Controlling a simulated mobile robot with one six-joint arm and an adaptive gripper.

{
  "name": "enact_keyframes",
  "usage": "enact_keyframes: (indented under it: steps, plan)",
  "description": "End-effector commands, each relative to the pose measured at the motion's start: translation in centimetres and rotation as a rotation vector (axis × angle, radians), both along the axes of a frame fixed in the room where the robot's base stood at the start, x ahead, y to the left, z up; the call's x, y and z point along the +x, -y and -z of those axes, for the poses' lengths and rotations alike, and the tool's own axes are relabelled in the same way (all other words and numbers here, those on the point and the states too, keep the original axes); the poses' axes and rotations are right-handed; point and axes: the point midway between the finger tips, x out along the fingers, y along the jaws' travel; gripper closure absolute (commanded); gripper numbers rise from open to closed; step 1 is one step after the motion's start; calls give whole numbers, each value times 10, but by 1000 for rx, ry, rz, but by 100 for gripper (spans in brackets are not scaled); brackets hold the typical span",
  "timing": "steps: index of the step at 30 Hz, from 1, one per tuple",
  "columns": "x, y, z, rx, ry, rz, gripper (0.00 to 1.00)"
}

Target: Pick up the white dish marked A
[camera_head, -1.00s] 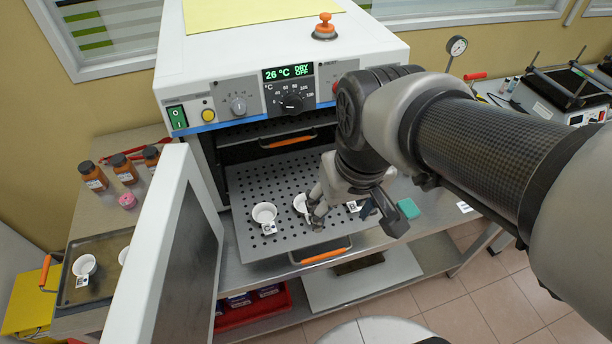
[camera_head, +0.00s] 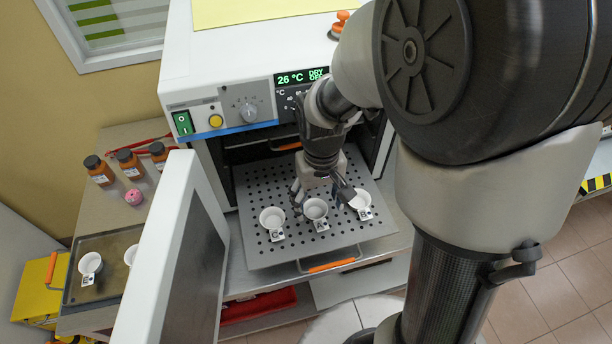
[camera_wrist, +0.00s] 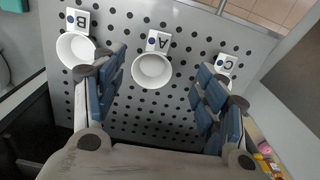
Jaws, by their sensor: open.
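The white dish marked A (camera_head: 316,209) stands upright on the perforated oven shelf, the middle one of three in a row. In the wrist view dish A (camera_wrist: 151,71) lies between and beyond my open fingers, with its letter tag on the far side. My gripper (camera_head: 322,193) is just behind and above dish A, open and empty; in the wrist view its blue-padded fingers (camera_wrist: 160,88) are spread wide. Dish C (camera_head: 272,217) is to the left and dish B (camera_head: 360,200) to the right. I cannot tell the exact height of the fingertips above the shelf.
The perforated shelf (camera_head: 290,247) is pulled out of the oven. The open oven door (camera_head: 172,262) stands at its left. The oven body (camera_head: 235,60) is above and behind. A tray (camera_head: 105,242) with more white dishes, and brown bottles (camera_head: 130,165), are on the left table.

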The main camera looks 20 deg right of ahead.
Motion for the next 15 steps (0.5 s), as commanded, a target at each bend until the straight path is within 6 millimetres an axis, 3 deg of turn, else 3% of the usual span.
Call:
enact_keyframes:
  steps: [3, 11, 15]
  plan:
    - [-1, 0, 16, 0, -2, 0, 34]
    - [-1, 2, 30, 0, 0, 1, 34]
    - [-4, 6, 52, 0, -2, 2, 34]
